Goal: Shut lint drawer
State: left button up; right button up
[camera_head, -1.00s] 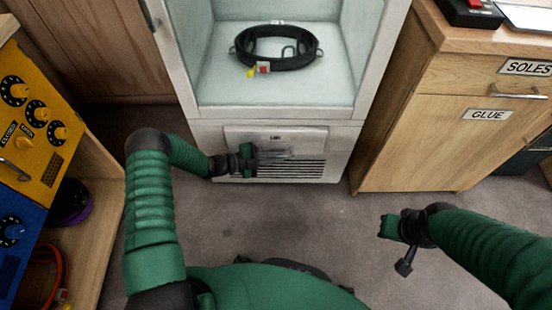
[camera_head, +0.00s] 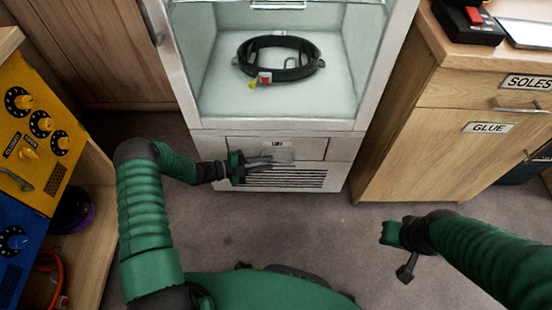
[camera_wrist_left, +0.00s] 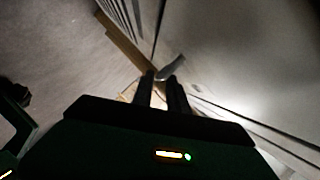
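The lint drawer (camera_head: 308,149) is a pale panel with a small label, low on the front of the white cabinet. It looks about level with the cabinet face, but I cannot tell if a small gap remains. My left gripper (camera_head: 268,162) is in front of the drawer's lower left part, above the vent slats, fingers pointing right. In the left wrist view its two dark fingers (camera_wrist_left: 162,80) stand slightly apart with nothing clearly between them. Whether they touch the panel is unclear. My right gripper (camera_head: 404,262) hangs over the floor at right, away from the drawer; its finger gap is unclear.
The white cabinet (camera_head: 208,122) holds a black harness ring (camera_head: 280,62) with a red and yellow tag. A wooden cupboard (camera_head: 420,160) with SOLES and GLUE labels stands right. A yellow and blue control panel (camera_head: 40,140) stands left. Grey carpet is clear in front.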

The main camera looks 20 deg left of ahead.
pick_arm(q)
jog(key=p+v, duration=0.3)
jog(key=v, duration=0.9)
jog(key=shift+f, duration=0.1)
